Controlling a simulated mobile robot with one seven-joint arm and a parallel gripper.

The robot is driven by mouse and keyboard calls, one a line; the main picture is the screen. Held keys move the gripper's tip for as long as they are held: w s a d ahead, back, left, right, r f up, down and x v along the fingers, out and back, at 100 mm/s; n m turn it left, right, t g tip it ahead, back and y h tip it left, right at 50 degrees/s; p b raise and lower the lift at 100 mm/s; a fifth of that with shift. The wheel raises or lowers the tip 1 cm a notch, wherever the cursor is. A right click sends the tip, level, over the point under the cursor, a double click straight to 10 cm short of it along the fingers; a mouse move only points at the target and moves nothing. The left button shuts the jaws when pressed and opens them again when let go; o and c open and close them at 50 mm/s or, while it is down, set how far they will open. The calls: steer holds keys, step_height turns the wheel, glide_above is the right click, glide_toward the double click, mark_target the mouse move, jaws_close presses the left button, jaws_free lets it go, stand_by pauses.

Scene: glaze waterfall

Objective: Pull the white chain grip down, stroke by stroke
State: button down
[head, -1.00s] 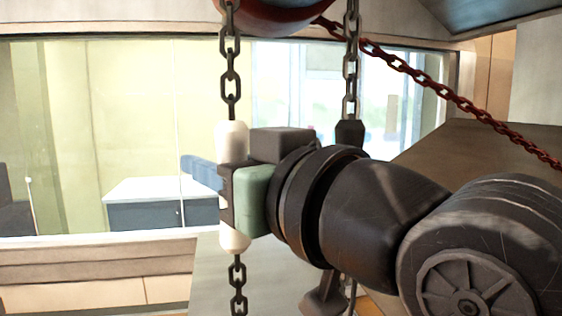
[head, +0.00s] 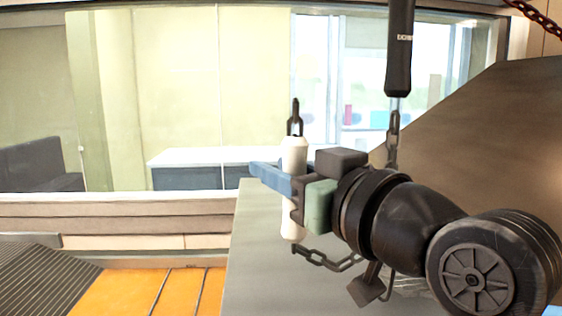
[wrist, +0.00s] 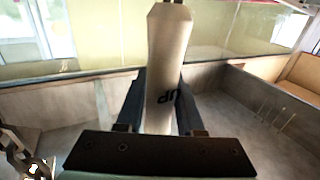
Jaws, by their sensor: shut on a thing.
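The white chain grip (head: 294,153) stands near upright in the middle of the head view. My gripper (head: 291,183) is shut around its middle, with white showing above and below the jaws. Only a few dark chain links (head: 294,118) show above the grip. Below it, a slack chain (head: 326,262) curves off to the right. In the wrist view the white grip (wrist: 168,60) rises between my gripper's dark fingers (wrist: 159,112) and bears the letters "UP". A black grip (head: 398,62), with lettering that seems to read "DOWN", hangs on a second chain, higher and to the right.
A grey panel or surface (head: 245,270) lies below and behind the grip. A sloping brown surface (head: 490,140) stands at right. A red chain (head: 540,18) crosses the top right corner. An orange floor area (head: 190,290) lies at lower left, with a window behind.

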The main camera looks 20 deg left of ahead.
steer(key=shift+a+f, duration=0.1)
steer(key=shift+f, duration=0.65)
steer(key=c, duration=0.5)
jaws_free()
steer(key=shift+r, duration=0.25)
steer(key=b+v, duration=0.4)
steer(key=v, duration=0.9)
